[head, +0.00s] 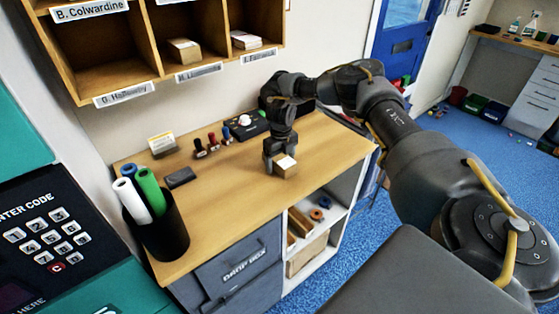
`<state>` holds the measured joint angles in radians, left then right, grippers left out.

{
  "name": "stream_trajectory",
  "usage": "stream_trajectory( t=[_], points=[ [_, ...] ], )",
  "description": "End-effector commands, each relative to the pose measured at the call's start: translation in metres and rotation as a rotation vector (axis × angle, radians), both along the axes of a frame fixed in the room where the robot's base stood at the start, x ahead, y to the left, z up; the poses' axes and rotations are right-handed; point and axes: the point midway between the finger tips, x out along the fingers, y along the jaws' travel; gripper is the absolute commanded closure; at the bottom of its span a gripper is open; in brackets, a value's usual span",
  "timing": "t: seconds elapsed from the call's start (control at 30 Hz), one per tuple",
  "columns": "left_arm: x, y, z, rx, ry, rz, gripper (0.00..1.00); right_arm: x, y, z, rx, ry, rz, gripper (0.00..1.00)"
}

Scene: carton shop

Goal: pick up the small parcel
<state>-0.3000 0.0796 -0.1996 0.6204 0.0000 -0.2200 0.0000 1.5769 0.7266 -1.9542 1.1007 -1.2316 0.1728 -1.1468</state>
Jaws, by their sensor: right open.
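The small parcel (286,167) is a little brown box with a white label on top. It sits on the wooden desk top (225,205), near the right part of the desk. My right gripper (279,158) points down at the parcel, with its fingers around or right beside the box. The fingers are open, and I cannot tell whether they touch it. Part of the parcel is hidden by the gripper. My left gripper is not in view.
A black cup with paper rolls (165,232) stands at the desk's left end. Stamps (212,142), a dark block (180,178) and an ink pad (245,125) lie near the wall. Wooden pigeonholes (140,75) hang above. A teal keypad machine (45,235) is at left. The desk front is clear.

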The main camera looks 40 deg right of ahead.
Motion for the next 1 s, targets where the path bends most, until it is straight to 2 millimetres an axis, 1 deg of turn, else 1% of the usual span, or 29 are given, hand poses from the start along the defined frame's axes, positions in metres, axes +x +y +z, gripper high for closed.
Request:
stream_trajectory(
  t=[0.1,0.5,0.83,0.93,1.0],
  points=[
    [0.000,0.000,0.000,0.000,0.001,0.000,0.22,0.000,0.000,0.000,0.000,0.000,0.000,0.23],
    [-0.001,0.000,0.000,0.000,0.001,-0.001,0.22,0.000,0.000,0.000,0.000,0.000,0.000,0.75],
    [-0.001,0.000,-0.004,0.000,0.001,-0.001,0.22,0.001,0.000,0.003,0.001,-0.002,0.000,0.75],
    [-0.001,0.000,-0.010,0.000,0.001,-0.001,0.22,0.001,0.000,0.010,0.001,-0.003,0.001,0.75],
    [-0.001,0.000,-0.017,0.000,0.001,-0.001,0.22,0.002,0.001,0.020,0.002,-0.006,0.001,0.75]
  ],
)
